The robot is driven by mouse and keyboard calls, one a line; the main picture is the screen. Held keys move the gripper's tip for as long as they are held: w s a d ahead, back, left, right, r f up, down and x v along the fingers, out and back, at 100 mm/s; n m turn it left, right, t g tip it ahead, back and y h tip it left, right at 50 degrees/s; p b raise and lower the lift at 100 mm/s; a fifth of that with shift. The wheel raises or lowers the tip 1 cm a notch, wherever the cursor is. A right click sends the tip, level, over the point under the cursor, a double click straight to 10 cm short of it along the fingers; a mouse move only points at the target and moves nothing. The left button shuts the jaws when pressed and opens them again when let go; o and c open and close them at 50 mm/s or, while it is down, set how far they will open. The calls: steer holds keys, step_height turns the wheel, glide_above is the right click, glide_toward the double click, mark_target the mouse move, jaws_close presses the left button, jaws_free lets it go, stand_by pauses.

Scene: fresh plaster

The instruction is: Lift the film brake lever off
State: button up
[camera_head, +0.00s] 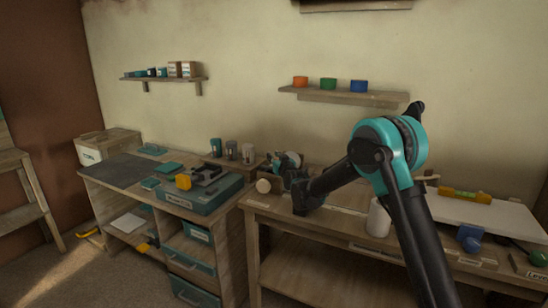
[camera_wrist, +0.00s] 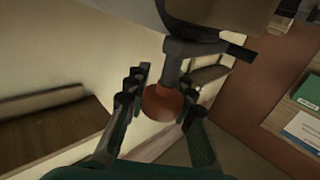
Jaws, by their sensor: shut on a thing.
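In the wrist view, a reddish-brown rounded knob (camera_wrist: 163,104) sits between the dark fingers of my gripper (camera_wrist: 160,98). The knob is on the end of a dark grey lever (camera_wrist: 176,62), which I take for the film brake lever. The lever runs up to a dark body (camera_wrist: 195,18) at the top edge. My gripper is shut on the knob. In the head view my gripper (camera_head: 294,180) is at the back left of the right-hand bench, close to a teal and white device (camera_head: 285,159). My arm hides part of this place, and the lever cannot be made out there.
A pale round roll end (camera_head: 263,186) is just left of my gripper. A teal case (camera_head: 199,195) with a yellow item lies on the left bench. A white cylinder (camera_head: 378,218) stands by my arm on the right bench. A wall shelf (camera_head: 343,96) hangs above with coloured rolls.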

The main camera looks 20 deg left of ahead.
jaws_close()
steer(key=shift+a+r+n, duration=0.2)
steer(key=shift+r+n, duration=0.05)
steer(key=shift+n, duration=0.05)
steer(key=shift+a+r+g+h, duration=0.1)
steer(key=shift+g+h, duration=0.2)
steer(key=shift+h, duration=0.1)
steer(key=shift+w+a+r+n+g+h, duration=0.1)
steer(key=shift+a+r+n+g+h, duration=0.15)
steer(key=shift+a+n+g+h, duration=0.15)
steer(key=shift+a+r+n+g+h, duration=0.2)
steer(key=shift+a+r+n+h, duration=0.1)
steer(key=shift+a+n, duration=0.15)
steer(key=shift+a+r+n+g+h, duration=0.2)
steer(key=shift+a+n+g+h, duration=0.4)
steer(key=shift+a+n+h, duration=0.55)
steer(key=shift+w+a+n+g+h, duration=0.15)
steer(key=shift+a+n+g+h, duration=0.15)
steer(key=shift+a+n+h, duration=0.55)
steer(key=shift+a+f+m+h, duration=0.15)
steer(key=shift+a+m+h, duration=0.15)
steer(key=shift+a, duration=0.1)
